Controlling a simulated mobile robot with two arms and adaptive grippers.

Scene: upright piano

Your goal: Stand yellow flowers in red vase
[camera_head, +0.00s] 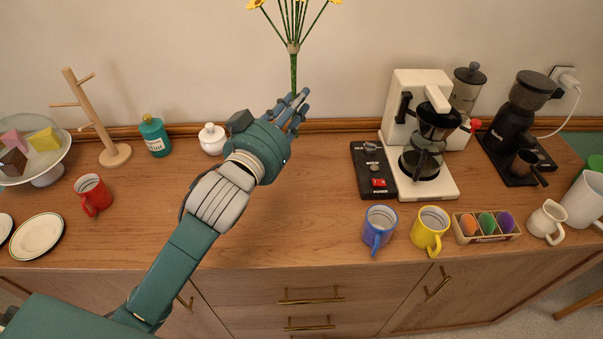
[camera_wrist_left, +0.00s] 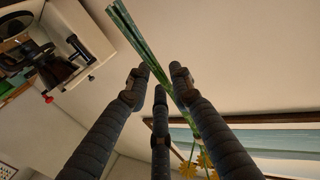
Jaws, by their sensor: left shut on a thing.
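The yellow flowers (camera_head: 293,60) are a bunch with green stems bound together. They stand roughly upright above the sideboard in the head view, with blossoms at the top edge, partly cut off. My left gripper (camera_head: 291,106) is shut on the stems, in front of the wall. The wrist view shows my left gripper's dark fingers (camera_wrist_left: 160,86) around the green stems (camera_wrist_left: 132,35), with yellow blossoms (camera_wrist_left: 204,162) at the lower right. No red vase is visible in either view. My right gripper is not in view.
The wooden sideboard (camera_head: 300,222) carries a red mug (camera_head: 93,194), a wooden mug tree (camera_head: 95,120), a white lidded pot (camera_head: 212,138), a coffee machine (camera_head: 430,185), blue (camera_head: 379,230) and yellow mugs (camera_head: 430,230). Its middle is clear.

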